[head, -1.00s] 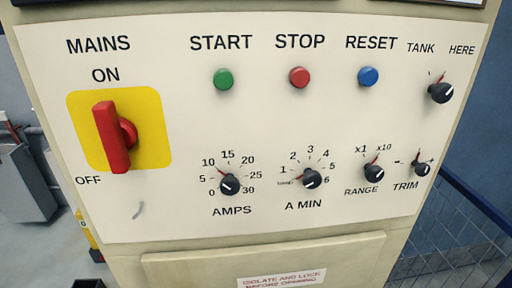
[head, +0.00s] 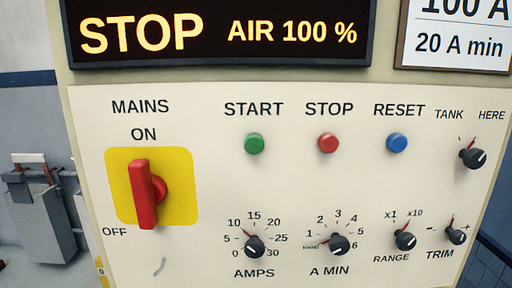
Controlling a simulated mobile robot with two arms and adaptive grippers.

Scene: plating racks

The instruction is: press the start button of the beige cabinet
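The beige cabinet (head: 420,84) fills most of the head view. Its white control panel (head: 290,190) faces me. The green start button (head: 255,144) sits under the word START, left of the red stop button (head: 328,143) and the blue reset button (head: 397,143). Nothing covers the start button. A dark display (head: 220,32) above the panel reads STOP and AIR 100 %. Neither of my grippers is in the head view.
A red mains switch (head: 146,194) on a yellow plate stands upright, its top toward ON. Black knobs for AMPS (head: 255,247), A MIN (head: 339,245), RANGE (head: 405,241), TRIM (head: 457,236) and TANK (head: 473,158) line the panel. A grey container (head: 42,220) is at left.

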